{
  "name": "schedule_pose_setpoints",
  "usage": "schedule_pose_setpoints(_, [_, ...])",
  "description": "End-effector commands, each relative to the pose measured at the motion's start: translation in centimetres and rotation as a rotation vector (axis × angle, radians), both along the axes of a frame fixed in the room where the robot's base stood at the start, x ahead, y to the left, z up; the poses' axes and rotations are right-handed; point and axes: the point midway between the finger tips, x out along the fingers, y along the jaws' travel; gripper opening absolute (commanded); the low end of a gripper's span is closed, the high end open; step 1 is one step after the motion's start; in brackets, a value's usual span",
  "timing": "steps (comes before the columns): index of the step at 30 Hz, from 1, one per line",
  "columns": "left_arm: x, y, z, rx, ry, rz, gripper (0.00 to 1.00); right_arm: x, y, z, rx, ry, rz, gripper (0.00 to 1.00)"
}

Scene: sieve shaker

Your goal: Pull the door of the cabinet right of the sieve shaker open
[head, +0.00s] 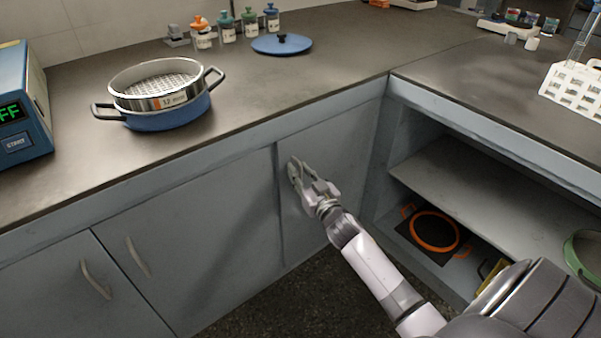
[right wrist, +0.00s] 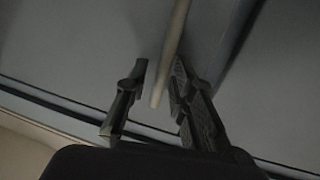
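The grey door (head: 335,150) of the cabinet in the corner is shut, flush with the cabinet front. My right gripper (head: 299,174) is at the left part of this door, covering most of its handle in the head view. In the right wrist view the pale bar handle (right wrist: 168,60) runs between the two fingers of my right gripper (right wrist: 160,65). The fingers are apart, with a clear gap to the left finger; the handle is close to the right one. A blue box with an OFF display (head: 22,105), probably the sieve shaker, stands on the counter at the left. My left gripper is not in view.
A blue pot with a sieve (head: 165,115) stands on the counter (head: 240,95), with a blue lid (head: 281,44) and several small jars behind. Two shut doors with handles (head: 95,280) are at the lower left. An open shelf (head: 480,190) is at the right.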

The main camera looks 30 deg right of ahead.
Motion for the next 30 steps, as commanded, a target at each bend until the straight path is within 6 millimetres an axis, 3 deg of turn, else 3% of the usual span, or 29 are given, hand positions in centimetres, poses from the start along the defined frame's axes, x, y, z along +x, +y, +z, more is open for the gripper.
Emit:
schedule_pose_setpoints(9, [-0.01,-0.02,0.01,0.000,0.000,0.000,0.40,-0.02,0.00,-0.01,0.000,0.000,0.000,0.00])
schedule_pose_setpoints(30, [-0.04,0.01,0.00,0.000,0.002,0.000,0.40,-0.04,0.03,-0.02,0.000,0.000,0.001,0.00])
